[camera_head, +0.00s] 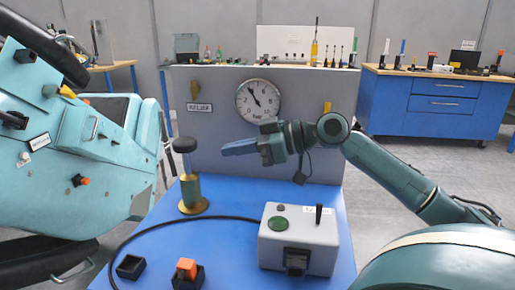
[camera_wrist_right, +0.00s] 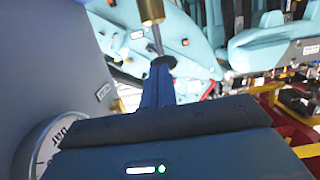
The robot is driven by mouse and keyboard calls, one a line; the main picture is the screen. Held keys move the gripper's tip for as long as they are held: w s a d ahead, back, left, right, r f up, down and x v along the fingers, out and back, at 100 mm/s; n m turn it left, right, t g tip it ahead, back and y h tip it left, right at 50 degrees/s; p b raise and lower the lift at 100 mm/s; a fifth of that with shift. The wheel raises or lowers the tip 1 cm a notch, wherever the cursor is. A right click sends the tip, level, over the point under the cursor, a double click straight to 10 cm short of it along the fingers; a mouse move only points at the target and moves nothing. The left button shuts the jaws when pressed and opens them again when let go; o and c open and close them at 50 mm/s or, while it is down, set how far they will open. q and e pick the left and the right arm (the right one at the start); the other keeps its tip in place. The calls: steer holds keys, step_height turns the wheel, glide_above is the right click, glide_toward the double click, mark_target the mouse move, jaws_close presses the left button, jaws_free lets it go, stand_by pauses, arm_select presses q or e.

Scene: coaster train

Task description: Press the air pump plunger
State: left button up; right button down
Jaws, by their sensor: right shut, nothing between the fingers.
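The air pump (camera_head: 191,190) stands upright on the blue table, a brass cylinder on a round base. Its plunger (camera_head: 185,146) has a black knob on a thin rod and is raised. In the right wrist view the pump's brass body (camera_wrist_right: 151,10) is at the top, with the black knob (camera_wrist_right: 165,62) below it, beside the fingertips. My right gripper (camera_head: 226,150) is shut and empty, with its blue fingers pointing left, to the right of the knob and at about its height. The fingers (camera_wrist_right: 158,84) also show in the wrist view. Contact cannot be told. My left gripper is not in view.
A grey panel with a pressure gauge (camera_head: 258,101) and a RELIEF label (camera_head: 200,107) stands behind the pump. A grey control box (camera_head: 298,245), a black cable (camera_head: 150,225) and an orange-topped block (camera_head: 187,270) are on the table. A teal coaster car (camera_head: 85,150) stands left.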

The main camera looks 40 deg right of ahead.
steer(key=shift+v, duration=2.35)
